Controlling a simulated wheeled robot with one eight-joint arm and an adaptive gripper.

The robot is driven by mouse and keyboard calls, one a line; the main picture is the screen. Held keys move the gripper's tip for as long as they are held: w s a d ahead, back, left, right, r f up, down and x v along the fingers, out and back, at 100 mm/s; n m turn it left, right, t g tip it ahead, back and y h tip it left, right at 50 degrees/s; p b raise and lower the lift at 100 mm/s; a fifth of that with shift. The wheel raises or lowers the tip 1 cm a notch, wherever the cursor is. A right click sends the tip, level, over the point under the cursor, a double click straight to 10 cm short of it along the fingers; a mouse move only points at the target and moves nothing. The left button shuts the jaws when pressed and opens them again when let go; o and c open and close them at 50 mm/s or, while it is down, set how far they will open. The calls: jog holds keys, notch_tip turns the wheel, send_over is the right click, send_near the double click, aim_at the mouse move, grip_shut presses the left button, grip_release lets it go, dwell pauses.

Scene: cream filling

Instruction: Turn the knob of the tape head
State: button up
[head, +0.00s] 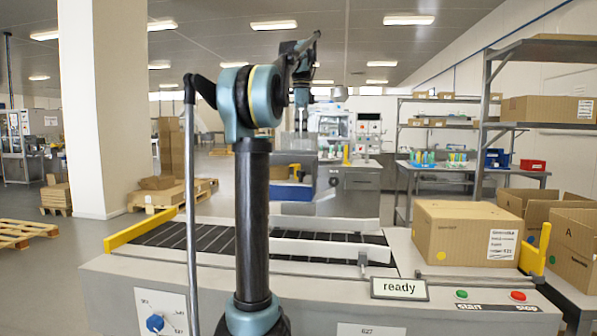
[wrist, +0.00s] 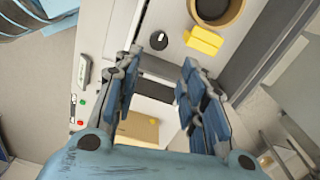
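In the wrist view, a round black knob (wrist: 158,40) with a pale mark sits on the grey housing (wrist: 176,62). A brown tape roll with a dark core (wrist: 238,10) and a yellow block (wrist: 203,41) are beside it. My gripper (wrist: 160,68) is open, its two blue-padded fingers apart with nothing between them. The knob lies just beyond the fingertips, nearer the left finger; I see no contact. In the head view, a blue dial (head: 155,323) with number marks is on the conveyor's front panel. My arm partly hides the machine there, and the black knob cannot be made out.
The conveyor (head: 290,262) has yellow end stops and white side rails. A closed carton (head: 466,236) stands at its right. A "ready" sign (head: 399,289), green start button (head: 461,294) and red stop button (head: 518,296) are on the front edge. Open boxes (head: 572,245) stand far right.

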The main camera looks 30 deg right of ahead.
aim_at(301, 176)
notch_tip(301, 176, down, 14)
jog(key=shift+r, duration=0.15)
dwell(0.4)
